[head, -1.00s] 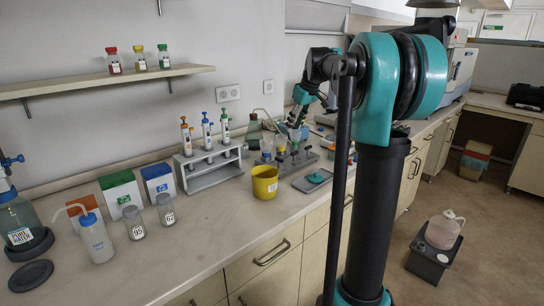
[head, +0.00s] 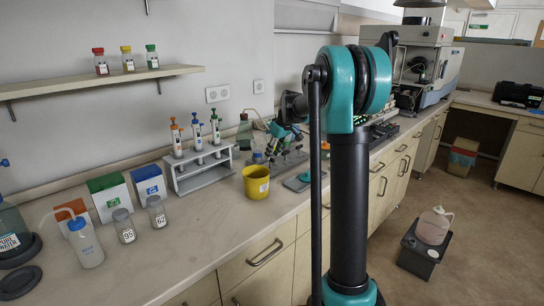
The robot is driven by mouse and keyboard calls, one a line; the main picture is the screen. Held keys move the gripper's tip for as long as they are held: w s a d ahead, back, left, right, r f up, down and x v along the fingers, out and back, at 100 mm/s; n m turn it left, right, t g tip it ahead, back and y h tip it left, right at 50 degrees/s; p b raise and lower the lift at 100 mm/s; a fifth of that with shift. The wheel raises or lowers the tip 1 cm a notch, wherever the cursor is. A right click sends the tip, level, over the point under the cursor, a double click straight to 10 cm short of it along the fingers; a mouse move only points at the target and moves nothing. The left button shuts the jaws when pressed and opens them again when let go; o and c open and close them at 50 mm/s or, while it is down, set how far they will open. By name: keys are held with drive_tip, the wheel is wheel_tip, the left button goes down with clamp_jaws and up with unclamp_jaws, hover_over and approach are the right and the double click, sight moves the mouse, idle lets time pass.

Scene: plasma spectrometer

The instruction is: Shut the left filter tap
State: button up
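The grey filter stand (head: 282,168) is on the bench behind the yellow bucket, in the middle of the head view. My gripper (head: 275,151) is over the stand, pointing down, and covers most of it. The stand's taps, including the left one, are too small and too hidden to make out. I cannot tell whether my gripper touches a tap, or whether its fingers are open or shut.
The yellow bucket (head: 256,183) is close in front of the stand. A pipette rack (head: 203,172) stands to its left, and a grey tray with a teal piece (head: 306,177) lies to its right.

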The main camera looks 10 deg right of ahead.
drive_tip(key=shift+x, duration=0.85)
clamp_jaws()
